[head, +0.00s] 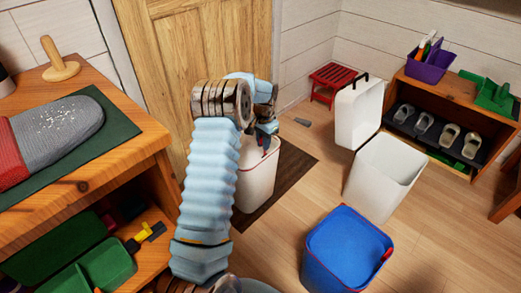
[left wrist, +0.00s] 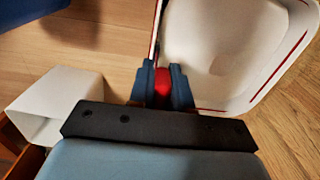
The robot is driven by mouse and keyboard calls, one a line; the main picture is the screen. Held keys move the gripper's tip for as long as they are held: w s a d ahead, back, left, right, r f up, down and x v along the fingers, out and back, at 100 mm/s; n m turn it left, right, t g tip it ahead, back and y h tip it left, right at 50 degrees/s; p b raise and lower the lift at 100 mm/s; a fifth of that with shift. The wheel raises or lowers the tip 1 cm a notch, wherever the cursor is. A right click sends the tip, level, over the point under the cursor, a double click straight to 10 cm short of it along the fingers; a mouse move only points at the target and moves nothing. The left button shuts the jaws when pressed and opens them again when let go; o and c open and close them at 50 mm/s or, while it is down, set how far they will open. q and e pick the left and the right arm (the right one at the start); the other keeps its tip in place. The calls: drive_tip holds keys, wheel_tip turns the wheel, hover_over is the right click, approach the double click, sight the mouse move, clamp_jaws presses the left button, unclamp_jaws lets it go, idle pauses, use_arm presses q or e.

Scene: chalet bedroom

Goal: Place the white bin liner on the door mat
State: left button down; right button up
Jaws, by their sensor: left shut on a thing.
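The white bin liner (head: 257,185), a white bucket with a red line near its rim, is upright in the head view, partly behind my left arm. My left gripper (head: 266,133) is at its top edge. In the left wrist view my left gripper (left wrist: 162,92) is shut on a red part at the rim of the liner (left wrist: 222,50). The dark brown door mat (head: 291,178) lies on the floor by the door. The liner's base overlaps the mat in the picture; I cannot tell whether it touches. My right gripper is not in view.
A white bin (head: 377,177) with its lid raised and a blue bin (head: 347,253) stand to the right. A wooden shelf unit (head: 150,140) is at left, a shoe rack (head: 455,100) at back right, and a red stool (head: 332,82) by the wall.

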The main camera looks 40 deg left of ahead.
use_arm(q)
drive_tip(key=shift+w+a+f, duration=0.1)
drive_tip(key=shift+a+f, duration=0.55)
drive_tip(key=shift+f, duration=0.05)
drive_tip(key=shift+a+f, duration=0.15)
drive_tip(key=shift+f, duration=1.6)
drive_tip(key=c, duration=1.1)
unclamp_jaws()
drive_tip(key=shift+o, duration=0.2)
wheel_tip(320, 180, up, 12)
